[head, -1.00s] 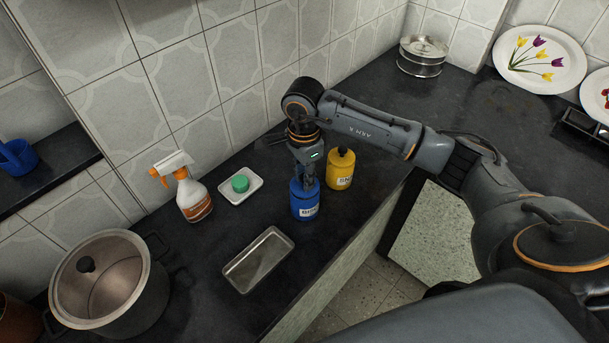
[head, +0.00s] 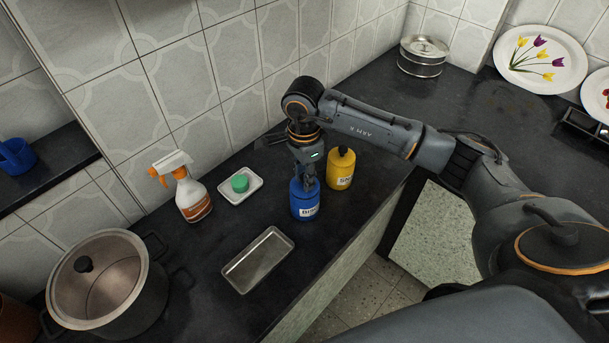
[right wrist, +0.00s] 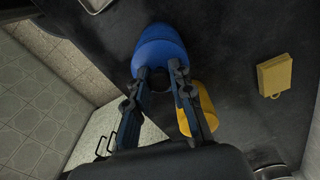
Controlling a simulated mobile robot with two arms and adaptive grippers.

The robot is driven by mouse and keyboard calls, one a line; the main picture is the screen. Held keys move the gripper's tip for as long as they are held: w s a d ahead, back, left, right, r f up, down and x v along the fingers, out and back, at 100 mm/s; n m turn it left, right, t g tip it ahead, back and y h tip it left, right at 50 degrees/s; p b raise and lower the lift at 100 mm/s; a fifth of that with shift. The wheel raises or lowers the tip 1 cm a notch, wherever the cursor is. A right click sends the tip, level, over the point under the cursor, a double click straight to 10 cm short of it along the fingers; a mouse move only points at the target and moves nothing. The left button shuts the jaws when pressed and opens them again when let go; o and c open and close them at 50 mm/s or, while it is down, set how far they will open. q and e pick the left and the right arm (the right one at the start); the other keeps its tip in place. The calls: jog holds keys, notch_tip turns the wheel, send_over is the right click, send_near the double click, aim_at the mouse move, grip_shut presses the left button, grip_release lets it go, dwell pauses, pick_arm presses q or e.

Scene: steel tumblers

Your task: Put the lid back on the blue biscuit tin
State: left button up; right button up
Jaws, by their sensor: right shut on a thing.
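The blue biscuit tin (head: 305,207), with a white label, stands upright on the dark counter. Its top is blue, and the lid appears to be down on it; the seam is too small to judge. My right gripper (head: 305,182) points down over the tin, shut on the lid's dark knob, which is mostly hidden by the fingers. In the right wrist view the two fingers (right wrist: 161,78) reach to the blue lid (right wrist: 160,48). My left gripper is not in view.
A yellow tin (head: 340,171) with a black knob stands close right of the blue one. A shallow metal tray (head: 258,260) lies in front. A soap dish (head: 226,194), spray bottle (head: 193,198) and pot (head: 150,303) are to the left. The counter edge is near on the right.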

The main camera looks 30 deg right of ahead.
jog(key=shift+b, duration=0.3)
dwell(0.6)
jog(key=o, duration=1.5)
jog(key=shift+r+p, duration=1.8)
jog(key=shift+r, duration=1.7)
